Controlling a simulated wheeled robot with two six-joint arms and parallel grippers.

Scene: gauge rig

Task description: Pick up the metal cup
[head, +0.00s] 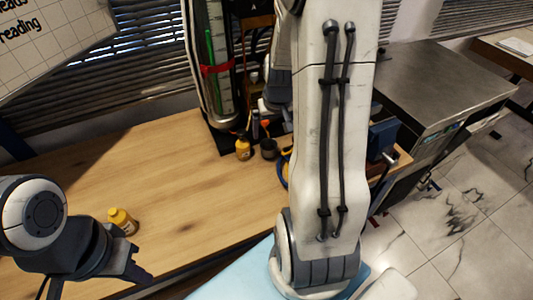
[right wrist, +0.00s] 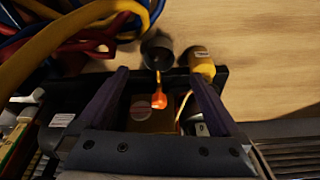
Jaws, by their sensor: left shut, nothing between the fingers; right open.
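A dark, round, cup-like thing (head: 268,148) stands at the back of the wooden table, beside a yellow bottle. It also shows in the right wrist view (right wrist: 157,50), just beyond the fingertips; I cannot tell whether it is the metal cup. My right gripper (right wrist: 160,76) is open, with an orange-red tip (right wrist: 159,99) of something seen between its fingers. My left gripper (head: 138,272) is shut and empty at the lower left, near the table's front edge.
The yellow bottle (head: 243,146) also shows in the right wrist view (right wrist: 201,65). Another yellow bottle (head: 122,220) stands close to my left gripper. Coloured cables (right wrist: 85,30) lie at upper left in the wrist view. The wooden table (head: 150,165) is clear in its middle.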

